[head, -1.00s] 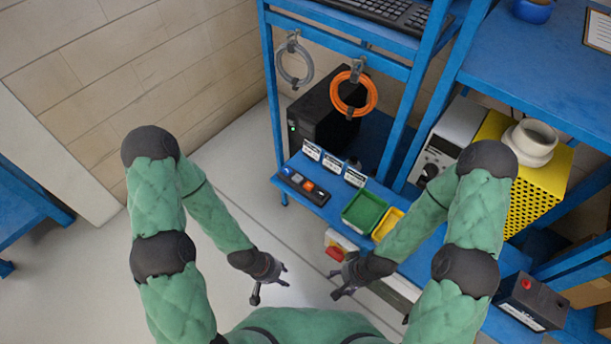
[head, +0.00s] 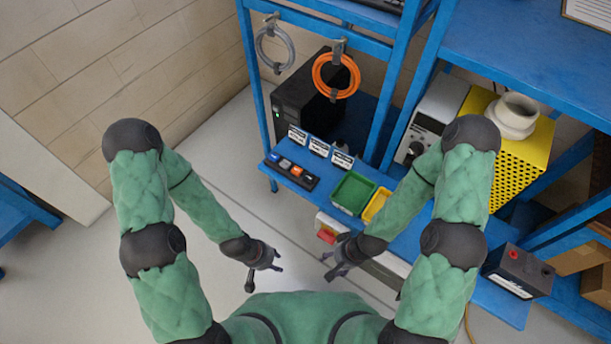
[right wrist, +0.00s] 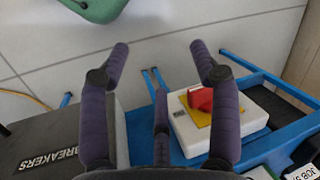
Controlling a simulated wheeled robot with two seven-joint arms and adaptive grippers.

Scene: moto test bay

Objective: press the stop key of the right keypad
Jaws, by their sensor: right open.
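A dark key strip (head: 291,172) lies on the blue lower shelf, near its left front corner. It carries blue, pale and orange keys. I cannot tell where one keypad ends and another begins, nor read any key's marking, so the stop key is not certain. My right gripper (head: 327,267) is open and empty, in front of the shelf and to the right of the strip. In the right wrist view its fingers (right wrist: 158,49) are spread with nothing between them; the strip is not visible there. My left gripper (head: 264,275) looks open and empty above the floor.
A red switch (right wrist: 201,99) on a white box sits at the shelf front, close to my right gripper. Labelled cards (head: 319,147), a green bin (head: 352,193) and a yellow bin (head: 376,205) stand by the strip. A black box (right wrist: 62,143) reads BREAKERS.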

